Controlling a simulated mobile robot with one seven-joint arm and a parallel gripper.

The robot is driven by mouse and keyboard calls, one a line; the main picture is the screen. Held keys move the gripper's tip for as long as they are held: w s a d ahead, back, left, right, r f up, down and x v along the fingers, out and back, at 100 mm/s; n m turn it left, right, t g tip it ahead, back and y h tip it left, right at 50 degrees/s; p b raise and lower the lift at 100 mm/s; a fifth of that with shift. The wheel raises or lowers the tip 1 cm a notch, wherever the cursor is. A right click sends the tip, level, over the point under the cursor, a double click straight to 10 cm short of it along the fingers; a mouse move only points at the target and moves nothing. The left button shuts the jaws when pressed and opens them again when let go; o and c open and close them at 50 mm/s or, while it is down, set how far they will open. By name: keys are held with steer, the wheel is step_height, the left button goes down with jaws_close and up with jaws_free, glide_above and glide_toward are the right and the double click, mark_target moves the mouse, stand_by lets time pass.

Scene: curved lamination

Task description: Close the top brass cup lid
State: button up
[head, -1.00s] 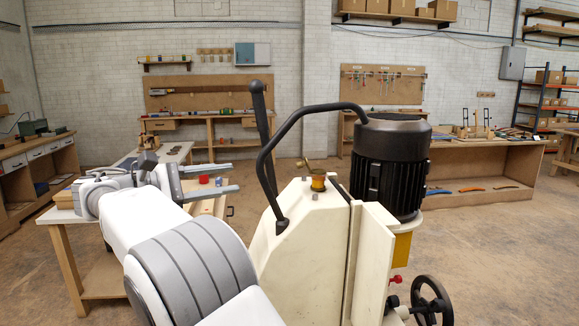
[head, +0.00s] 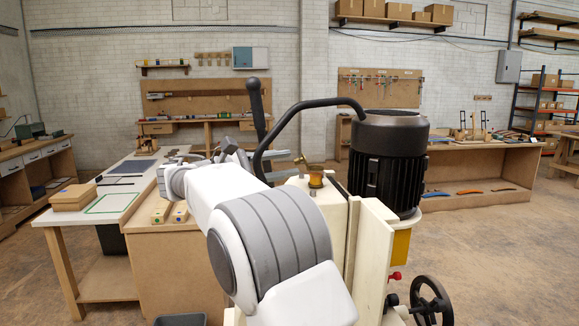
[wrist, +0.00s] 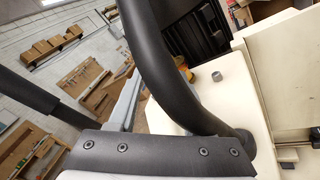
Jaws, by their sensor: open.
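The brass cup (head: 316,179) sits on top of the cream machine housing. Its lid (head: 303,163) stands open, tilted up to the left of the cup. In the wrist view the cup (wrist: 184,70) is partly hidden behind a thick black curved bar. My gripper (head: 287,165) is open and empty, with its fingers pointing right, just left of the cup and lid. The black handle partly hides it in the head view. The contact state between fingers and lid cannot be seen.
The black curved handle (head: 290,118) rises from the housing and arches over to the black ribbed motor (head: 388,160). It runs very close to my gripper. A handwheel (head: 430,300) is below right. A white-topped table (head: 115,195) stands at the left.

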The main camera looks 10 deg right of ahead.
steer(key=shift+x, duration=0.9)
steer(key=shift+c, duration=0.2)
jaws_close()
